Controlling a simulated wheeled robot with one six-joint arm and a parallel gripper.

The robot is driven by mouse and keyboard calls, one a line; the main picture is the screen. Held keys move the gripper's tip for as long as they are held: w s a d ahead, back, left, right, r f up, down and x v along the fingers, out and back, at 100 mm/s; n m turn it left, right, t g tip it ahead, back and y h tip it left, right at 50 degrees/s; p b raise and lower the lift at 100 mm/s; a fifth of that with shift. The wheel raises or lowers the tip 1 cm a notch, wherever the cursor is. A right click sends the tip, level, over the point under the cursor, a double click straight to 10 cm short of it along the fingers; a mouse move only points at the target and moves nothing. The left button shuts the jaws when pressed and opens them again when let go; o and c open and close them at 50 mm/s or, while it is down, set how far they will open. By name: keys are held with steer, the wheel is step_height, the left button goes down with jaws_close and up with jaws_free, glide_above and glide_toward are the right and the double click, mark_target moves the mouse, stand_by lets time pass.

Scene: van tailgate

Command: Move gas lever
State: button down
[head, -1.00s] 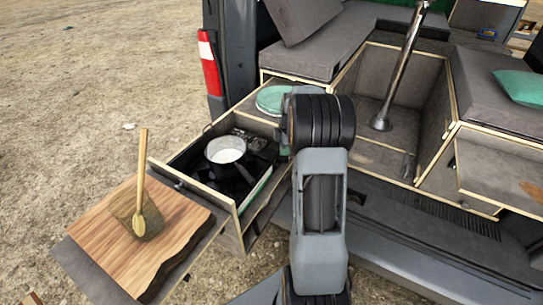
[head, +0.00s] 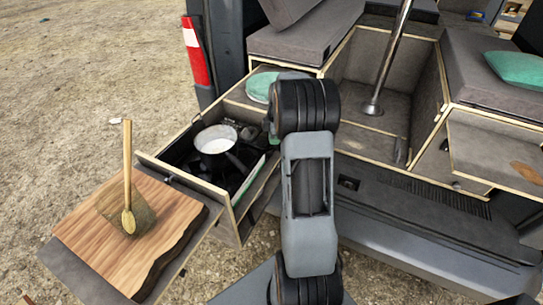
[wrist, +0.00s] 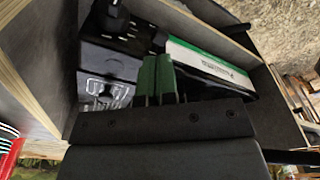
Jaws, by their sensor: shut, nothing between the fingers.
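The camping stove (head: 230,172) sits in a pulled-out wooden drawer (head: 226,196) in the head view, with a pot (head: 215,138) with a white inside on it. In the wrist view I see the black stove top (wrist: 110,62), a dark knob-like part (wrist: 115,17) and a white and green labelled strip (wrist: 210,62). I cannot tell for sure which part is the gas lever. My gripper (wrist: 157,68), with two green fingers together, is shut and empty over the stove, close to the strip. In the head view my arm mostly hides the gripper.
A turquoise round item (head: 262,86) sits behind the stove. A metal pole (head: 392,60) stands in the open compartment (head: 360,142) on the right. Drawer walls surround the stove.

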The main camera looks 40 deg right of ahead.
mark_target(273, 153)
steer(key=f+b, duration=0.1)
steer(key=f, duration=0.2)
steer(key=f+b, duration=0.1)
steer(key=f, duration=0.1)
steer(key=shift+w+a+b, duration=0.1)
steer(key=shift+a+b, duration=0.15)
steer(key=shift+b, duration=0.1)
steer(key=shift+r, duration=0.1)
step_height(273, 153, down, 2)
steer(key=shift+f+b, duration=0.15)
steer(key=shift+b, duration=0.7)
steer(key=shift+r, duration=0.25)
steer(key=d, duration=0.1)
steer(key=s+d+r+p, duration=0.1)
steer(key=shift+s+d, duration=0.1)
steer(key=shift+d, duration=0.3)
steer(key=shift+r, duration=0.1)
